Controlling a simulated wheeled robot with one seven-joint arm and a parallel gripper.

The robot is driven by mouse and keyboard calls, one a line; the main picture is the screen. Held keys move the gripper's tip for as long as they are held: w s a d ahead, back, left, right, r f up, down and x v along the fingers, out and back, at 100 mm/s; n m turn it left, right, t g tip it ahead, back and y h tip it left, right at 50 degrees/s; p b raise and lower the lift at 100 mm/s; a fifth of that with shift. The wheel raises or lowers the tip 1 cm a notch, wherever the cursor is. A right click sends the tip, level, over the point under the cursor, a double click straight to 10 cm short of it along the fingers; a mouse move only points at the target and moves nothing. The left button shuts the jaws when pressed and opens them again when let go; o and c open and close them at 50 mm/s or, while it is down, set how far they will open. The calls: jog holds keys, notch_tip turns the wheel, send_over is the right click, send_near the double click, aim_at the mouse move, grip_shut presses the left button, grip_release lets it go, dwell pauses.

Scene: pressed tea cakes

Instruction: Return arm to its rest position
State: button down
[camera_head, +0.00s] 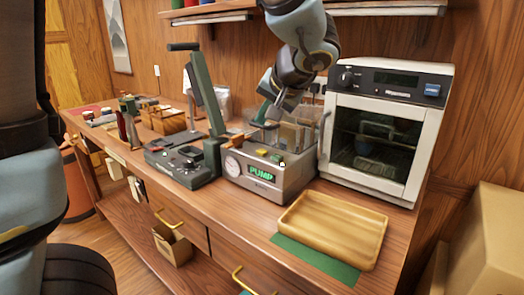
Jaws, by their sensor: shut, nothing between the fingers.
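My arm reaches down from the top of the head view, in front of the wall. My gripper (262,116) hangs at its end, over the vacuum pump machine (268,178) marked "PUMP". It is shut and looks empty. The fingertips are small and partly lost against the machine's clear chamber (291,133). I cannot tell whether they touch it. Another large grey-blue link of mine fills the left edge of the view.
A white oven (413,134) with a dark glass door stands right of the pump. A dark press with a raised lever (203,95) stands left. An empty wooden tray (295,222) lies on a green mat (317,262) in front. A shelf (384,9) runs above.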

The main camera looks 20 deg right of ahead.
jog(key=shift+a, duration=0.1)
jog(key=s+a+f+n+g, duration=0.1)
jog(key=a+f, duration=0.4)
jog(key=a, duration=0.5)
jog(key=s+a+f+n+g, duration=0.1)
jog(key=a+f+n+g, duration=0.2)
jog(key=a, duration=0.6)
jog(key=a+f+n+g+h, duration=0.1)
jog(key=a+f+n+g, duration=0.1)
jog(key=a+f, duration=0.5)
jog(key=a+g, duration=0.1)
jog(key=a, duration=0.2)
jog(key=shift+s+a+f+n+g, duration=0.3)
jog(key=shift+s+a+n, duration=0.05)
jog(key=shift+s+n, duration=0.05)
